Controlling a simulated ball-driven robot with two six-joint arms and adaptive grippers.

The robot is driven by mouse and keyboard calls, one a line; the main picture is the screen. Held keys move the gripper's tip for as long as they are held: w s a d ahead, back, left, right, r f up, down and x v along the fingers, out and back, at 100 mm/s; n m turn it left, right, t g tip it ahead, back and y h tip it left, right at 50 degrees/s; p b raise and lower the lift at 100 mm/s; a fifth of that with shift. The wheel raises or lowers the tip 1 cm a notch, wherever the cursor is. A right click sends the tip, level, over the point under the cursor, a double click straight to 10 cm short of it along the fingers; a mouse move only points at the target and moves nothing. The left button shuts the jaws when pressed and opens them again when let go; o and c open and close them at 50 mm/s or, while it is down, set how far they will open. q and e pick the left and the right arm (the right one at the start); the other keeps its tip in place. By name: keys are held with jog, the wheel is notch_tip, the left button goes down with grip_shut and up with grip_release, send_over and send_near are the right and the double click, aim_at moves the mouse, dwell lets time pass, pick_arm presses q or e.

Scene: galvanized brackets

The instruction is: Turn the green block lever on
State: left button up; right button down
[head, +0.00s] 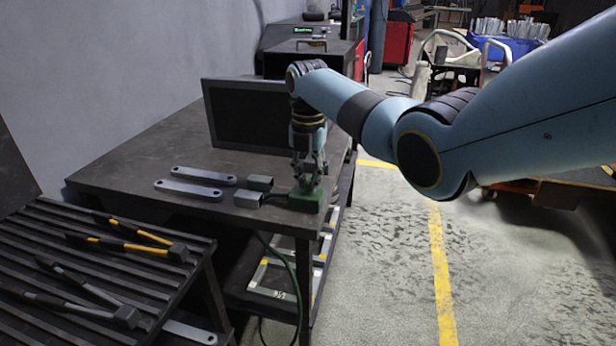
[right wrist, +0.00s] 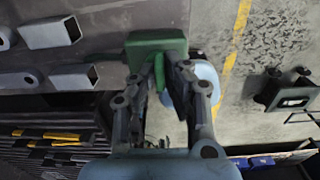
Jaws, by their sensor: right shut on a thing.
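The green block (head: 306,200) sits at the near right corner of the dark table (head: 150,150). My right gripper (head: 309,178) reaches down to it from above. In the right wrist view, the green block (right wrist: 150,43) lies just beyond my right gripper's fingertips (right wrist: 160,64). Its green lever (right wrist: 159,73) stands out from the block between the two fingers, and the gripper is shut on it. The fingers cover part of the lever, and I cannot tell which end of its travel it is at. My left gripper is out of view.
Two short grey square tubes (head: 249,198) lie just left of the block, with flat grey bars (head: 203,174) farther left. A dark monitor (head: 245,115) stands behind. Hammers (head: 140,235) lie on a slatted rack (head: 60,270) at the lower left. Floor is open at right.

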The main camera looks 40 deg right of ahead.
jog(key=m+p, duration=0.1)
jog(key=m, duration=0.1)
jog(key=m+p, duration=0.1)
jog(key=shift+r+m+p, duration=0.2)
jog(key=shift+m+p, duration=0.2)
jog(key=m+p, duration=0.2)
jog(key=m, duration=0.2)
jog(key=shift+f, duration=0.1)
jog(key=m+p, duration=0.1)
jog(key=m, duration=0.8)
jog(key=shift+m+p, duration=0.4)
jog(key=c, duration=1.4)
grip_release()
jog(key=shift+f, duration=0.1)
